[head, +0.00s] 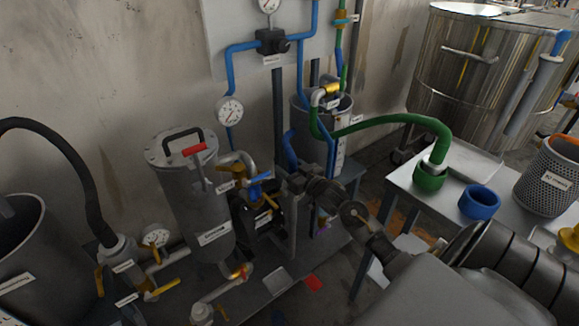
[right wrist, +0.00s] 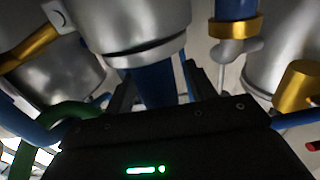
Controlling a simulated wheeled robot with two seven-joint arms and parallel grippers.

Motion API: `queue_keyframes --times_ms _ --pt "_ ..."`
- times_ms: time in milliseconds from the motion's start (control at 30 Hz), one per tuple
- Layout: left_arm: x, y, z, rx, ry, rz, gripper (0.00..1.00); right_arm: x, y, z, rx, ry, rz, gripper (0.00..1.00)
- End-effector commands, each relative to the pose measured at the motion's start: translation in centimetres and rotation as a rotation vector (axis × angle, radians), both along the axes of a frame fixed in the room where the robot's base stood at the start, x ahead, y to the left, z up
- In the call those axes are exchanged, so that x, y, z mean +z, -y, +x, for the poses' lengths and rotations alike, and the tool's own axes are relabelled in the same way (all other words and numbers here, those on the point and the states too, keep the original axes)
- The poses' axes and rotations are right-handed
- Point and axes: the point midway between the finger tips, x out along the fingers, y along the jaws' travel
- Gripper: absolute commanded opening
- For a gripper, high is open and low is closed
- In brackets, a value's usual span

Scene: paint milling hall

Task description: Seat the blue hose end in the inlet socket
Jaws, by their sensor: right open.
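A short length of blue hose (head: 290,151) curves down in front of the grey cylinder at the pump stand, above my right gripper. My right gripper (head: 305,182) reaches in from the right, and its jaws are open. In the right wrist view blue hose (right wrist: 151,86) lies between the two open fingers, below a silver fitting (right wrist: 140,25) with a dark lower ring. Whether this fitting is the inlet socket or the hose's own collar I cannot tell. The hose's seating is hidden from the head camera by my gripper. My left gripper is out of view.
A table at the right holds a green cup (head: 429,178), a blue cup (head: 480,203) and a perforated basket (head: 549,180).

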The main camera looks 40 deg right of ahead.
Motion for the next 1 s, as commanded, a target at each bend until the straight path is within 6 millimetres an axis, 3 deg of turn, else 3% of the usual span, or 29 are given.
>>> queue_keyframes --times_ms 167,367,500,700,1000 --pt "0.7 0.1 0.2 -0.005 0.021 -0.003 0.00 -0.1 0.0 0.0 0.000 -0.002 0.000 0.56" --pt "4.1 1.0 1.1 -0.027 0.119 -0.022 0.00 -0.1 0.0 0.0 0.000 -0.001 0.000 0.56" --pt "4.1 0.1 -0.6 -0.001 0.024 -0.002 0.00 0.0 0.0 -3.4 0.001 -0.004 -0.001 0.56" --pt "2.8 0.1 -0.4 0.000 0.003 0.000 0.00 0.0 0.0 -7.7 0.001 -0.003 0.001 0.56" --pt "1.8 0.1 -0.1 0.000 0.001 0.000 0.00 0.0 0.2 -10.7 0.000 0.001 0.001 0.56"
